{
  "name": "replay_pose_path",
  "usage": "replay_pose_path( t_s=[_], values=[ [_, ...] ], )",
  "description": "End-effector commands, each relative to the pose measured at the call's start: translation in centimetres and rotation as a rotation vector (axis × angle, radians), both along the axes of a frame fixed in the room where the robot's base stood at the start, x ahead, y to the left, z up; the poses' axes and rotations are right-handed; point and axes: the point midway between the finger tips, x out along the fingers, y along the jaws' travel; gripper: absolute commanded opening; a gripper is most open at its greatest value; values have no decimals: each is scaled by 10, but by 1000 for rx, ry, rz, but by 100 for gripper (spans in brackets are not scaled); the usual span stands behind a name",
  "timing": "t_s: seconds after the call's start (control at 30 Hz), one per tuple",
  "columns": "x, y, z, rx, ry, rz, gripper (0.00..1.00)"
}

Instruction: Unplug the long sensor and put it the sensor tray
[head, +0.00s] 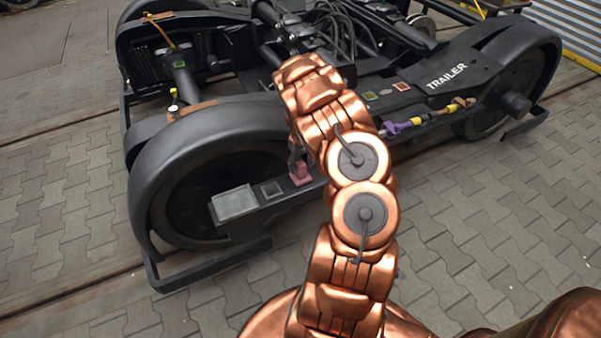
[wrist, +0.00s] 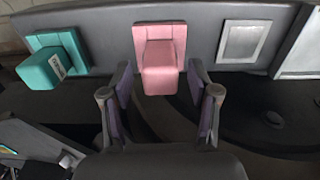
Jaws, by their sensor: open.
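A pink block (wrist: 159,66) is seated on the bogie's dark side beam in the wrist view; it also shows in the head view (head: 301,175). A teal block (wrist: 52,68) with a small label sits to its left. I cannot tell for sure which is the long sensor. My gripper (wrist: 160,108) is open and empty, its two fingers apart below the pink block in the picture and roughly lined up with it. In the head view my arm hides most of the gripper. A light grey, flat tray-like box (head: 235,203) is at the beam's left end, perhaps the sensor tray.
An empty square frame (wrist: 243,42) lies between the pink block and the grey box. Black wheel guards (head: 200,130) rise around the beam. Purple and yellow fittings (head: 400,127) sit near the TRAILER lettering. Paved floor (head: 480,210) in front is clear.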

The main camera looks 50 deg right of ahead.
Motion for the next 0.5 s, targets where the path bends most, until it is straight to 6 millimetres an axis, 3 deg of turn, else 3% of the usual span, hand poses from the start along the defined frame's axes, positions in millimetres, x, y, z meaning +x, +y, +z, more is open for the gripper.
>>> replay_pose_path(
  t_s=[0.2,0.5],
  values=[
    [0,1,-26,3,1,0,60],
    [0,1,-33,2,3,1,60]
  ],
)
